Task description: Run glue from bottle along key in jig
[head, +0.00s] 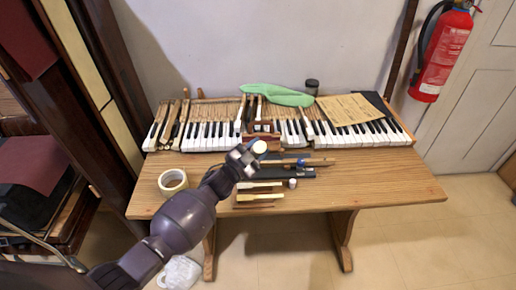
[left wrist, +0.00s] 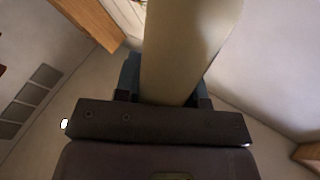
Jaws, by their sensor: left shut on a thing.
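My left gripper (head: 246,157) is above the middle of the wooden table, shut on a cream-white cylindrical thing, likely the glue bottle (head: 259,147). In the left wrist view the bottle (left wrist: 185,50) stands between the two fingers and runs out of the top of the picture. Its nozzle cannot be made out. Behind the gripper, a reddish-brown wooden piece (head: 265,137), possibly the jig, is partly hidden; I cannot tell whether a key sits in it. Loose pale key sticks (head: 258,185) lie on the table in front. My right gripper is not in view.
The wooden table (head: 390,190) is clear at its right front. A dark flat piece (head: 300,173) and a small white cap (head: 292,183) lie right of the gripper. The keyboard (head: 205,136), green cloth (head: 285,97) and paper (head: 348,109) fill the back.

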